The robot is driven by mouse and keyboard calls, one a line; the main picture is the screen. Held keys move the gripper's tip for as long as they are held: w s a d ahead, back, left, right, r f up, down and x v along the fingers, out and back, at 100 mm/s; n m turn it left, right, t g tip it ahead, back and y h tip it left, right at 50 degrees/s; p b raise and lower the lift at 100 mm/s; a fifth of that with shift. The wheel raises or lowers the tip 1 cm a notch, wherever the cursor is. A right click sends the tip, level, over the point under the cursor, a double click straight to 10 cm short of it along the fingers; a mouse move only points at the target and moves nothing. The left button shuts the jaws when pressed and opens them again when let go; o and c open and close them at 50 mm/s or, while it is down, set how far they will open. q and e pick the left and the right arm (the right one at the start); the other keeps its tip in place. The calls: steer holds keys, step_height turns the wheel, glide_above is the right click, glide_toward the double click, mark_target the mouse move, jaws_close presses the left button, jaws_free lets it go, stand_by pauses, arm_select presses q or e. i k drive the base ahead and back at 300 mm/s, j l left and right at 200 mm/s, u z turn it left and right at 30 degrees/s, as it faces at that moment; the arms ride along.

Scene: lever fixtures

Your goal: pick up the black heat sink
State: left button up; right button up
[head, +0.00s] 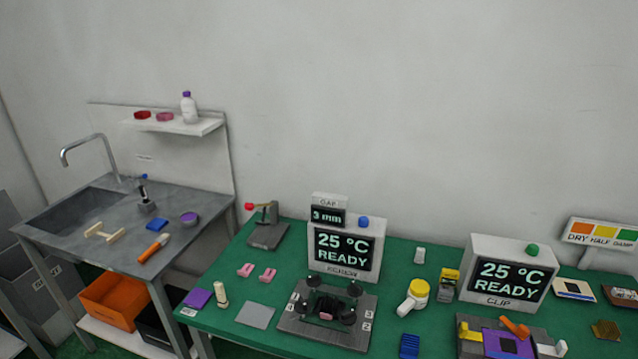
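I cannot pick out a black heat sink with certainty. A blue ribbed block (409,346), shaped like a heat sink, lies at the front edge of the green table. A dark lever fixture (350,337) stands left of it, with several black knobs around a small pink piece (326,316). A second fixture at the right front holds a purple board (495,342) with a dark square (508,345) on it and an orange lever (515,327). Neither of my grippers shows in the head view.
A sink bench (190,205) stands left, with an orange bin (110,300) below.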

mark_target(326, 305)
steer(key=i+l+u, duration=0.1)
steer(key=l+u, duration=0.65)
steer(key=l, duration=0.15)
steer(key=l+u, duration=0.35)
steer(key=l, duration=0.1)
